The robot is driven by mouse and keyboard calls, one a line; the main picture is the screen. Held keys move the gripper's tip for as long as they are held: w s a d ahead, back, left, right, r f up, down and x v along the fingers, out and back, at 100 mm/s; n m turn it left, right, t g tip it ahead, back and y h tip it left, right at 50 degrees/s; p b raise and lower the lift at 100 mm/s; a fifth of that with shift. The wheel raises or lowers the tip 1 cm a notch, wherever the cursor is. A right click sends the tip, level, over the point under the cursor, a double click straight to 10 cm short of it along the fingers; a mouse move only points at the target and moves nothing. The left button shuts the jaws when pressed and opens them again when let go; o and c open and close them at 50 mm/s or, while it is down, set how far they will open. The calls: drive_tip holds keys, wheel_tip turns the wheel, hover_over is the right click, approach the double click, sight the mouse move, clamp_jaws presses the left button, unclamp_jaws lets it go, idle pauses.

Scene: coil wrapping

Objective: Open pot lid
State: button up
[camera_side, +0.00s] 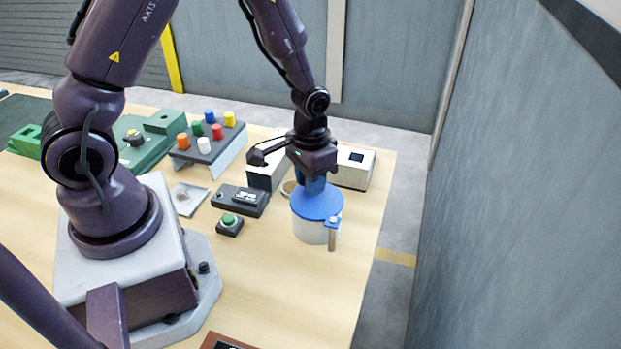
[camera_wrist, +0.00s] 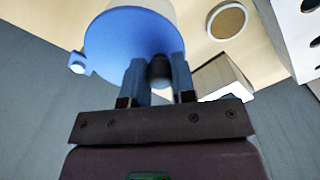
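The pot (camera_side: 310,229) is a white cylinder standing upright on the table, with its blue lid (camera_side: 317,204) on top. A small blue tab with a pale button sits at the rim, above a grey handle (camera_side: 332,238). My gripper (camera_side: 312,186) points down over the lid. In the wrist view, the lid (camera_wrist: 130,35) has a dark knob (camera_wrist: 160,70) between my two blue fingers (camera_wrist: 158,78). The fingers sit close against both sides of the knob, with no clear gap. In the side view my gripper hides the knob.
A black device (camera_side: 240,200) and a green-button box (camera_side: 230,225) lie left of the pot. White boxes (camera_side: 352,168) stand behind it. A rack of coloured pegs (camera_side: 208,140) is further left. The table in front of the pot is clear; its right edge is near.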

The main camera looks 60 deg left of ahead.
clamp_jaws()
drive_tip(key=shift+s, duration=0.1)
